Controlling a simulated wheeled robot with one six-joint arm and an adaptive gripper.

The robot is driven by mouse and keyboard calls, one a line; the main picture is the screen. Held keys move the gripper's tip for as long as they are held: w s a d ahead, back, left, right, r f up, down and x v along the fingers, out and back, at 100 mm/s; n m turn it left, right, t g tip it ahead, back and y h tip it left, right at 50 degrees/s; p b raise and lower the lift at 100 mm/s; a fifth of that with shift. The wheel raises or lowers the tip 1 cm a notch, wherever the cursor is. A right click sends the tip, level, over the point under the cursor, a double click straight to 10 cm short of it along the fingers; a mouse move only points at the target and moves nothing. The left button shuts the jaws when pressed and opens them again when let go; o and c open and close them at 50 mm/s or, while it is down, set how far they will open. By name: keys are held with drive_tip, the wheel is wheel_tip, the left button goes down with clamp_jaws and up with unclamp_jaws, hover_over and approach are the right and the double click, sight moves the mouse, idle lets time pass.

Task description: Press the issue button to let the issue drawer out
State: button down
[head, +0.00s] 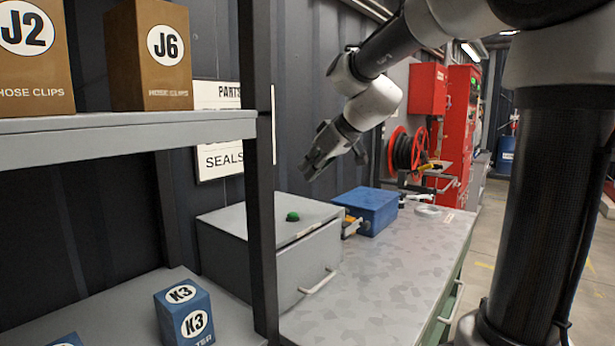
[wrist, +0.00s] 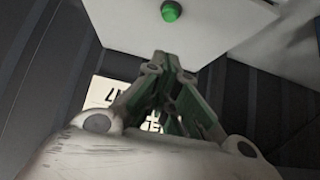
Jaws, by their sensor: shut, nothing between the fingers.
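The green issue button (head: 293,216) sits on top of a grey cabinet (head: 240,240) on the workbench. In the wrist view the button (wrist: 171,11) is at the top edge, on the pale cabinet top (wrist: 130,30). The issue drawer shows as the cabinet's front with a light bar handle (head: 318,283); it looks flush with the cabinet. My gripper (head: 309,172) is above the cabinet, a little right of and higher than the button, pointing down to the left. Its fingers (wrist: 176,95) are shut and empty, apart from the button.
A shelf upright (head: 261,190) stands in front of the cabinet's left part. Shelves hold J2 (head: 33,60), J6 (head: 150,55) and K3 (head: 184,310) boxes. A blue box (head: 368,208) stands right of the cabinet. The front bench top (head: 370,300) is clear.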

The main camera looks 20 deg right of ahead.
hover_over(294, 214)
wheel_tip(294, 214, down, 5)
drive_tip(key=shift+f, duration=0.2)
wheel_tip(294, 214, down, 2)
drive_tip(key=shift+w+d+f, duration=0.1)
drive_tip(key=shift+f, duration=0.95)
